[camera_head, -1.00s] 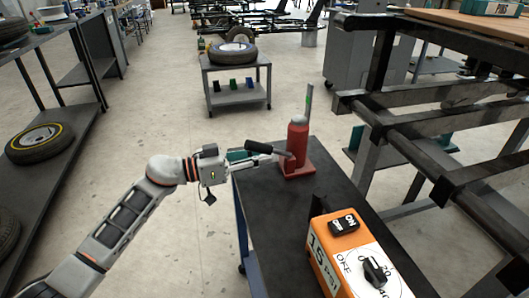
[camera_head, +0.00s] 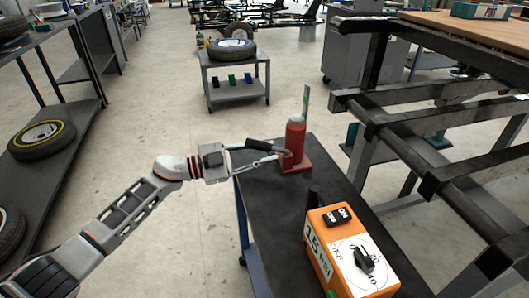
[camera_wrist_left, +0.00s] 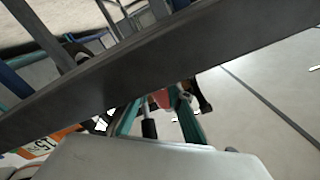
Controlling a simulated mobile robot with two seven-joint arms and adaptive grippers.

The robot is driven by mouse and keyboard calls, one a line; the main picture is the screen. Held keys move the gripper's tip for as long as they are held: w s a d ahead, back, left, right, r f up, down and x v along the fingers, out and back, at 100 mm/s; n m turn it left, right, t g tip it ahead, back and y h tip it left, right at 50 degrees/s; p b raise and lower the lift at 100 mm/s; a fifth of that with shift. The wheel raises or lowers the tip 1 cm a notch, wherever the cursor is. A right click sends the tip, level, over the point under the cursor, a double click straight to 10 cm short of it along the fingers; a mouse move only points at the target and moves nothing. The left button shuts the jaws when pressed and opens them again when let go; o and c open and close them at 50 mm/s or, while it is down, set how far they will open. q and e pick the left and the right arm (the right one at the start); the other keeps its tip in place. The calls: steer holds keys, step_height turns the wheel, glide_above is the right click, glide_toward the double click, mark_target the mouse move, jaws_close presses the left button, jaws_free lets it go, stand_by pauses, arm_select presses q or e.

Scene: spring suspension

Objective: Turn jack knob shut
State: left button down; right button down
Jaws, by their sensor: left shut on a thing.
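The red bottle jack (camera_head: 295,140) stands upright on a red base at the far end of the black cart top. The knob is too small and covered to make out. In the left wrist view, the teal fingers (camera_wrist_left: 160,105) point at a bit of red jack (camera_wrist_left: 161,98), and a wide dark bar hides much. My right gripper is not in view.
An orange pressure box (camera_head: 350,255) with a dial and switch sits on the cart top (camera_head: 285,200), nearer me. A dark metal frame (camera_head: 440,150) stands close on the right. A grey cart with a tire (camera_head: 232,48) is behind.

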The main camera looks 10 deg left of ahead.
arm_select(q)
steer(key=shift+m, duration=0.5)
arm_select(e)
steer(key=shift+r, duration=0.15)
arm_select(q)
steer(key=shift+m, duration=0.4)
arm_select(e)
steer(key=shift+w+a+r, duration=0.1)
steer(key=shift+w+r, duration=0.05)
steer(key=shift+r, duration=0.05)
arm_select(q)
steer(key=c, duration=2)
jaws_free()
steer(key=shift+o, duration=0.8)
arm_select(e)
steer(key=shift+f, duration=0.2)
